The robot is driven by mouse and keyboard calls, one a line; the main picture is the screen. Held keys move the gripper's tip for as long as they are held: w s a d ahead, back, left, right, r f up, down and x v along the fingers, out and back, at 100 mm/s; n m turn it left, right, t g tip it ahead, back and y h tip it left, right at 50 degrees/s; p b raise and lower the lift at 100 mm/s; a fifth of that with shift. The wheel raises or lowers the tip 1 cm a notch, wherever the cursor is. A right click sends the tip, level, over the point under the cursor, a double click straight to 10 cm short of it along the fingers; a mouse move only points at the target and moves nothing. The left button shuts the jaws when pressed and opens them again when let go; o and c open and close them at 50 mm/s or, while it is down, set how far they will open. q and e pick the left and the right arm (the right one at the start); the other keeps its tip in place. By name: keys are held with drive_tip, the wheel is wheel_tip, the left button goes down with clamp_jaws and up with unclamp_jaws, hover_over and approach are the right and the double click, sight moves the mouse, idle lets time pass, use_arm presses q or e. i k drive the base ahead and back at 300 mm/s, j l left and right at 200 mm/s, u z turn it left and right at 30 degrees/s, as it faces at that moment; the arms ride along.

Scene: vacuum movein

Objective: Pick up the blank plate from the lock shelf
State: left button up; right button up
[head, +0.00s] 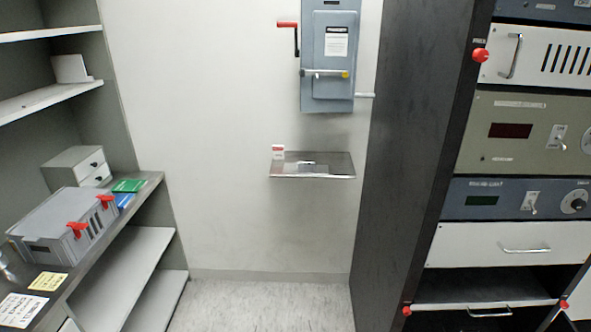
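The lock shelf (340,170) is a small metal shelf on the back wall, below a grey switch box. A small red-and-white upright item (278,152) stands at its left end. A small flat pale item (307,164) lies near the shelf's middle; it may be the blank plate, but it is too small to tell. Neither of my grippers is in view.
The grey switch box (328,60) has a red-handled lever at its left. A tall dark rack (415,150) with instrument panels stands at the right. Shelving (150,185) with a grey toolbox (65,225) is at the left. The floor (265,305) between is clear.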

sight(289, 168)
drive_tip(key=i+j, duration=0.2)
drive_tip(key=i, duration=0.4)
drive_tip(key=i+j, duration=0.15)
drive_tip(key=i, duration=0.4)
